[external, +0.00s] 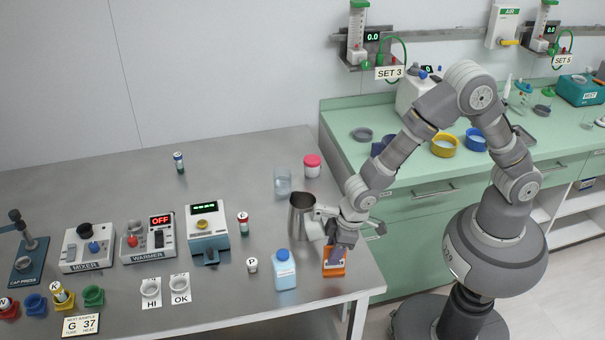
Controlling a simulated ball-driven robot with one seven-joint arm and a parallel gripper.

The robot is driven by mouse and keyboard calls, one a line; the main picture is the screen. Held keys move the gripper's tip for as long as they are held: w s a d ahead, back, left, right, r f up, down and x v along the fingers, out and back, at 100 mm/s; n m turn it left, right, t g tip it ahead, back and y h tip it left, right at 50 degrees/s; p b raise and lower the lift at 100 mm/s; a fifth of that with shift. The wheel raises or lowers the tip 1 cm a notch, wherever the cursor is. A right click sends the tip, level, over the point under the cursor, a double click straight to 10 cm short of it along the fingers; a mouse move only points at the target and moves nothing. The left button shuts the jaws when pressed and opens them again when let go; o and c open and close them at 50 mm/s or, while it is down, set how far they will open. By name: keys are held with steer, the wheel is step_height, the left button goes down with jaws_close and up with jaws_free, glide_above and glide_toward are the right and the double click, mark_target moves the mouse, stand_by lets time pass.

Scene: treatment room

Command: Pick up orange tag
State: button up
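An orange item (334,271), which looks like the orange tag, is at the front right of the steel table. My gripper (338,256) points down right over it and hides part of it. The fingertips are small and partly covered by the wrist, so I cannot tell whether they are open or shut, or whether they touch the orange item.
A blue-capped bottle (285,272) stands just left of the orange item. A steel jug (301,215) stands close behind my gripper. A glass beaker (283,183) and a pink-lidded jar (312,166) are further back. The table's front edge (362,297) is near.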

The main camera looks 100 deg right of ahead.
steer(key=shift+w+f, duration=0.2)
steer(key=shift+f, duration=0.3)
steer(key=shift+r, duration=0.15)
jaws_close()
steer(key=shift+r, duration=0.15)
